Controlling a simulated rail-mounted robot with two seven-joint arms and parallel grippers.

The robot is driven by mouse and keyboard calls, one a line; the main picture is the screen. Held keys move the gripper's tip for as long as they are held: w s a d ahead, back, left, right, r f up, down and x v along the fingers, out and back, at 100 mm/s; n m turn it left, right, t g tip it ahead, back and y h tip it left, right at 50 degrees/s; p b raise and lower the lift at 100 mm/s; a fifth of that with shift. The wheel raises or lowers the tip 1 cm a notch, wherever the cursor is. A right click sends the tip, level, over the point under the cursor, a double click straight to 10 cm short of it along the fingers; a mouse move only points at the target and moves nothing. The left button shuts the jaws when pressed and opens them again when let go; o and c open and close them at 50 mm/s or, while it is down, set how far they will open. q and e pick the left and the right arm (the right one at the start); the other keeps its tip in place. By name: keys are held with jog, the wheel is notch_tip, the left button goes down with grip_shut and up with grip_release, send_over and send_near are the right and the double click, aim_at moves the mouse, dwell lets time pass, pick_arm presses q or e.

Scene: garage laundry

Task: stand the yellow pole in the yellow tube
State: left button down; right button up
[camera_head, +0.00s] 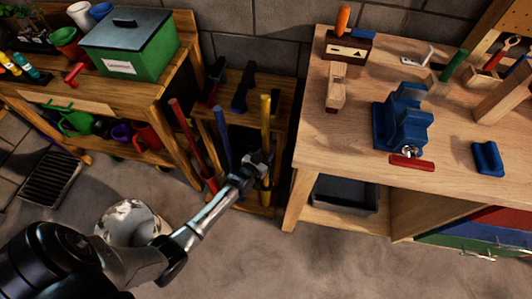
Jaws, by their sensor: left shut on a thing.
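The yellow pole (265,120) stands nearly upright at the right side of the wooden rack. My left gripper (259,165) is shut on the pole and hides part of it. Below the gripper a yellow piece (265,197) shows, which looks like the yellow tube. I cannot tell whether the pole's lower end is inside the tube, because the gripper covers that area. My right gripper is not in view.
A red pole (188,135) leans in a red tube (209,182), and a blue pole (222,130) stands beside it. The workbench (310,140) with a blue vise (402,120) is close on the right. A potting bench with a green box (135,55) is on the left.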

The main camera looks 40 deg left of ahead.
pick_arm(q)
notch_tip(320, 180, down, 7)
jog(key=b, duration=0.5)
jog(key=c, duration=1.4)
grip_release()
jog(key=o, duration=0.5)
jog(key=shift+o, duration=0.5)
jog(key=shift+s, duration=0.1)
